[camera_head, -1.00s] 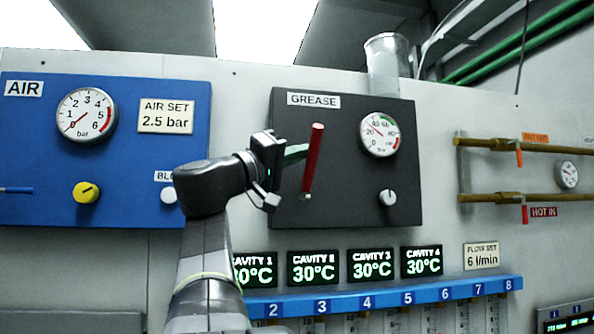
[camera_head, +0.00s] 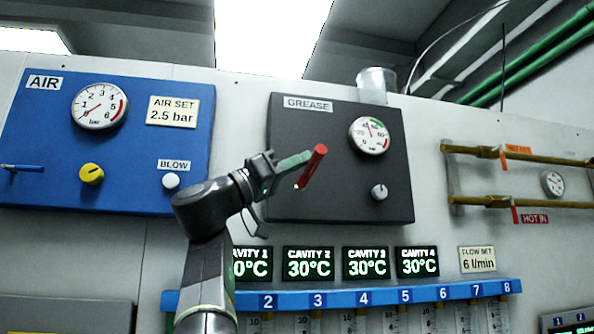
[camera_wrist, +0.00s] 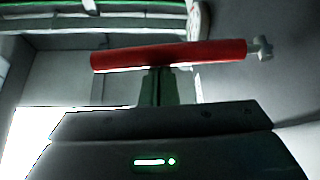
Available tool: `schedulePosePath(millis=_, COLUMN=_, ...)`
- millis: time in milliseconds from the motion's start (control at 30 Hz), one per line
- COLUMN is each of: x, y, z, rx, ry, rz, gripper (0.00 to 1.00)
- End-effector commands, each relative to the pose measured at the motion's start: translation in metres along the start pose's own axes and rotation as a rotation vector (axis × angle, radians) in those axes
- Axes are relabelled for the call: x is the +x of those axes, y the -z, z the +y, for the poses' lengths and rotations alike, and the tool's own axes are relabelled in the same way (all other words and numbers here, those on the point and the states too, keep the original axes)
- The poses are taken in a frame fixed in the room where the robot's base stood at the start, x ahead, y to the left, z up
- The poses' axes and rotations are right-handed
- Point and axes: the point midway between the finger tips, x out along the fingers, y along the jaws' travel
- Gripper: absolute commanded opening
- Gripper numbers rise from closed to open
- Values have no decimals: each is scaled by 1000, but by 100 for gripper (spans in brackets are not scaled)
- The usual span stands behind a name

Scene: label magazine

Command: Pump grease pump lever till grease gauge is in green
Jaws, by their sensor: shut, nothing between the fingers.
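The red grease pump lever (camera_head: 312,166) sticks out from the dark grease panel (camera_head: 290,125), its top end tilted toward me. My gripper (camera_head: 304,159) is shut and empty, its fingertips against the lever's left side near the top. In the wrist view the lever (camera_wrist: 200,54) lies across just ahead of the shut fingers (camera_wrist: 157,82), with its pale pivot end at the right. The fingers are not closed around it. The round grease gauge (camera_head: 369,136) has a green arc at the top; its needle points nearly straight up, close to that arc, but is too small to read exactly.
A pale knob (camera_head: 379,192) sits below the gauge, and a clear cup (camera_head: 376,84) stands above the panel. The blue air panel (camera_head: 140,190) is at left. Brass pipes (camera_head: 520,152) are at right. Cavity displays (camera_head: 308,263) and a blue numbered rail (camera_head: 340,299) lie below.

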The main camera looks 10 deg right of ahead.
Motion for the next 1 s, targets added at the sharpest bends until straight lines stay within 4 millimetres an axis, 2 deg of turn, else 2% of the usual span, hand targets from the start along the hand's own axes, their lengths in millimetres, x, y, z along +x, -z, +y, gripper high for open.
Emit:
schedulePosePath(millis=33, x=-3, y=-6, z=-1, rx=-1, ry=1, rz=-3, gripper=0)
schedulePosePath(millis=200, x=-4, y=-8, z=0, rx=-2, ry=2, rz=-3, gripper=0)
schedulePosePath(millis=767, x=-5, y=-9, z=-1, rx=-4, ry=3, rz=-4, gripper=0)
schedulePosePath(millis=1000, x=6, y=2, z=8, rx=-3, ry=2, rz=-3, gripper=0)
